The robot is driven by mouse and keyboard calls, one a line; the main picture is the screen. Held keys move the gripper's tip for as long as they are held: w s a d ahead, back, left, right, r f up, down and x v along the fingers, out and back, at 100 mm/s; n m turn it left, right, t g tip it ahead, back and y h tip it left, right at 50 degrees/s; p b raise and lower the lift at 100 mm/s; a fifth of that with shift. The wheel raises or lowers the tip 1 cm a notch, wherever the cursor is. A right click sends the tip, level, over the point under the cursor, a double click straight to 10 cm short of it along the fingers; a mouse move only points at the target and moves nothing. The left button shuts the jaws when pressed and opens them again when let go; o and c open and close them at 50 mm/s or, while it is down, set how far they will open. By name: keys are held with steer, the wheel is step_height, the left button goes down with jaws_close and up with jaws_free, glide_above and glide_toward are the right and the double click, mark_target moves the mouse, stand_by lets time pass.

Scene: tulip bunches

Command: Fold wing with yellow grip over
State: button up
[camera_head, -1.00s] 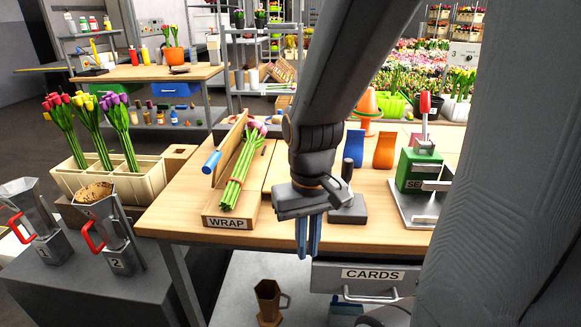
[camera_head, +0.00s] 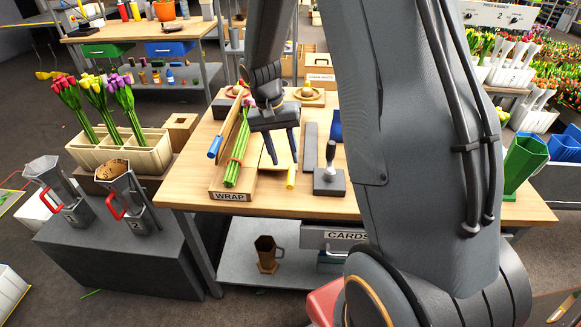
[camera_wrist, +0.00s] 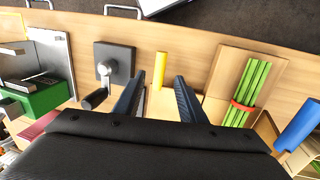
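The yellow grip (camera_head: 291,178) is at the front edge of the light wooden right wing (camera_head: 282,152), which lies open beside the wrap board (camera_head: 217,188). My gripper (camera_head: 284,162) is open, pointing down above this wing. In the wrist view the yellow grip (camera_wrist: 160,70) shows between and just beyond my two spread fingertips; contact cannot be told. A tulip bunch (camera_head: 238,150) with green stems and a red band lies on the board. The left wing (camera_head: 229,120) stands raised on its other side, with a blue grip (camera_head: 215,146). My gripper hides part of the right wing.
A cream crate of tulips (camera_head: 120,152) stands left of the table. The front strip of the table (camera_head: 300,203) is clear.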

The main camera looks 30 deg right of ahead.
mark_target(290, 177)
steer(key=shift+s+d+f+p, duration=0.1)
steer(key=shift+d+f+p, duration=0.2)
steer(key=shift+f, duration=1)
steer(key=shift+s+d+f+p, duration=0.15)
steer(key=shift+f+p, duration=0.2)
steer(key=shift+f, duration=0.9)
steer(key=shift+s+d+f+p, duration=0.1)
steer(key=shift+d+f+p, duration=0.2)
steer(key=shift+f, duration=1)
jaws_close()
